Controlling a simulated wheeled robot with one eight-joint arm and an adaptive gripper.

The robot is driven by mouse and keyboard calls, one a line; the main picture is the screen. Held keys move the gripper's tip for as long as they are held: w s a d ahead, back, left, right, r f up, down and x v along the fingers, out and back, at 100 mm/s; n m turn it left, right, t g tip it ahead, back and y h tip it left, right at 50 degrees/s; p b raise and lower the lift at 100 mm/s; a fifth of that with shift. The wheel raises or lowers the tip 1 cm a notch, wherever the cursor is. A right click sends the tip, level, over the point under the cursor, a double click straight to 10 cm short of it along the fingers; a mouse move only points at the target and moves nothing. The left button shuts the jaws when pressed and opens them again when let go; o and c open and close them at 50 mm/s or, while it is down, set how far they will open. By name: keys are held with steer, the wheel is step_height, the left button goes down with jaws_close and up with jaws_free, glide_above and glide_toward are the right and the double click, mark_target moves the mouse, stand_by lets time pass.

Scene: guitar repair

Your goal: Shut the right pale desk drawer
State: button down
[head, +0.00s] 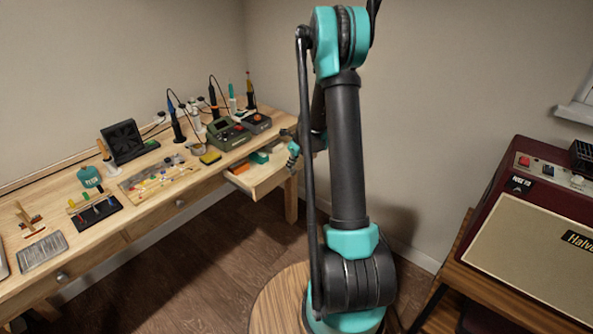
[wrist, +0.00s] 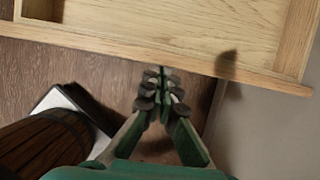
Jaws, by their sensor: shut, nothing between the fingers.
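The right pale desk drawer (head: 268,184) stands pulled out of the wooden desk at its far right end, with small green and orange items inside. In the wrist view the drawer's front board (wrist: 215,66) crosses the top of the picture, with its pale inside floor beyond. My gripper (wrist: 161,76) is shut and empty, its fingertips close to the front board's edge. I cannot tell if they touch it. In the head view my gripper (head: 294,150) shows small beside the drawer, partly hidden by my arm.
The wooden desk (head: 150,208) bears soldering tools, a dark fan, trays and boxes. Two other drawers, each with a round knob, are in its front. A maroon amplifier (head: 540,225) stands on a wooden table at right. The brown floor (head: 190,250) before the desk is clear.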

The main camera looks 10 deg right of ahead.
steer(key=w+a, duration=0.3)
steer(key=w, duration=0.1)
steer(key=w+a, duration=0.3)
steer(key=w, duration=0.1)
steer(key=w+a, duration=0.3)
steer(key=w, duration=0.1)
steer(key=shift+w+a, duration=0.15)
steer(key=shift+w, duration=0.2)
